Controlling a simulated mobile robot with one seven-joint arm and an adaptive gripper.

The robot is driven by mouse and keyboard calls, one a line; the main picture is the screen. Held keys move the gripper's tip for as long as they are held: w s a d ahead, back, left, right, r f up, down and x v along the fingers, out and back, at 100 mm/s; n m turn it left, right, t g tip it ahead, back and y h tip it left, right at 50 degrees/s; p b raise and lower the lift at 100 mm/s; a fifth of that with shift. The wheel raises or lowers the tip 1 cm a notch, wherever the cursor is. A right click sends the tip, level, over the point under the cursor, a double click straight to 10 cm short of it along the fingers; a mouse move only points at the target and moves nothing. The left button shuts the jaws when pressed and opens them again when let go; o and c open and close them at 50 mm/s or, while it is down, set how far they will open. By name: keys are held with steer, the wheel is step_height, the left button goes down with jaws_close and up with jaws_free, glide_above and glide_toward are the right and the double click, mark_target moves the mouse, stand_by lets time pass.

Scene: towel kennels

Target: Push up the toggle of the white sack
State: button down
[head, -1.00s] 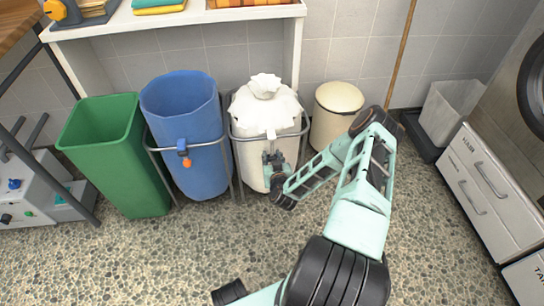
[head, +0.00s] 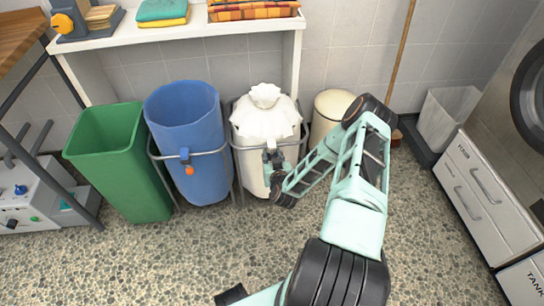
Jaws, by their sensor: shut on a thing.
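The white sack (head: 258,175) hangs in a grey wire stand, its top gathered into a ruffled bunch (head: 265,97). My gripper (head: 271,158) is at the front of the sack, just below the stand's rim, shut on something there. The toggle of the white sack is hidden behind the gripper's fingers. The blue sack (head: 190,120) in the stand to the left is open at the top. Its toggle (head: 186,157) shows at its front, dark with an orange end below.
A green bin (head: 120,165) stands left of the blue sack. A cream bin (head: 334,105) stands right of the white sack, behind my arm. A white shelf (head: 205,30) with folded towels is above. The speckled floor in front is clear.

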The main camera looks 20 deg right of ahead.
steer(key=shift+r+p, duration=0.65)
steer(key=shift+r, duration=0.75)
steer(key=c, duration=1.5)
jaws_free()
steer(key=v, duration=1.2)
